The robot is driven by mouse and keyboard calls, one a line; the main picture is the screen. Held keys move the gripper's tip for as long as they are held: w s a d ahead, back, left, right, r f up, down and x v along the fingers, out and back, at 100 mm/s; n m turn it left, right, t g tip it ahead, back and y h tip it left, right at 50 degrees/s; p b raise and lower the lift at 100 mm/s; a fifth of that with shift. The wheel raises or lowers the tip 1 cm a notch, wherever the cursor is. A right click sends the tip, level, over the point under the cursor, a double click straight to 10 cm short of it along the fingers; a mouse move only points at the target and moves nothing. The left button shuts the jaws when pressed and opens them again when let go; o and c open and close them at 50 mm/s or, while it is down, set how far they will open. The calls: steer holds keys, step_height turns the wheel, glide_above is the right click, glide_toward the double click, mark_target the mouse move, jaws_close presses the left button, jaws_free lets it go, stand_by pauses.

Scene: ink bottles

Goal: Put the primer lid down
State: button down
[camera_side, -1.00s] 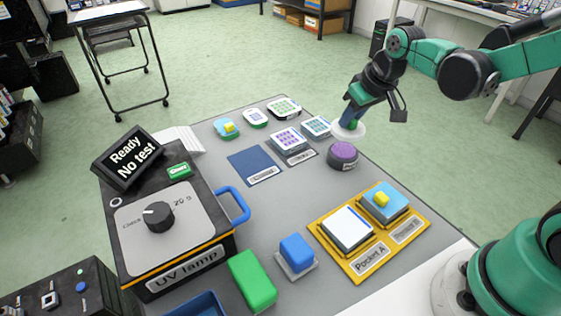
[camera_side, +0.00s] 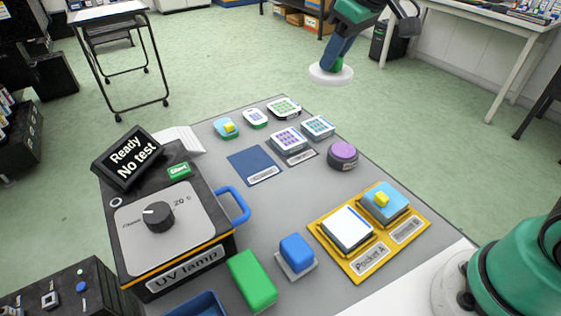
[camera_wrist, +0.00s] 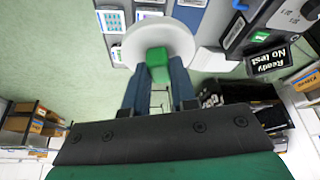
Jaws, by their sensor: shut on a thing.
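The primer lid (camera_side: 331,75) is a white disc with a green knob. My gripper (camera_side: 341,57) is shut on the knob and holds the lid in the air, above and beyond the far end of the grey table in the side view. In the wrist view the lid (camera_wrist: 131,42) hangs at the tips of my gripper (camera_wrist: 158,72), with the green knob between the blue fingers. A dark round pot with a purple top (camera_side: 343,150) stands uncovered on the right side of the table; its label is too small to read.
Several small chips and plates (camera_side: 287,138) stand at the table's far end beside a blue mat (camera_side: 252,165). A yellow pocket tray (camera_side: 357,274), a UV lamp box (camera_side: 190,235) and a blue block (camera_side: 296,250) are nearer. Grey table surface is bare around the pot.

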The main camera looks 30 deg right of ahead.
mark_target(321, 74)
steer(key=shift+s+a+f+n, duration=0.1)
steer(key=shift+a+f+n, duration=0.5)
steer(key=shift+a+f, duration=0.5)
step_height(321, 74, down, 13)
steer(key=shift+f, duration=2.75)
steer(key=c, duration=0.7)
jaws_free()
steer(key=shift+f, duration=0.1)
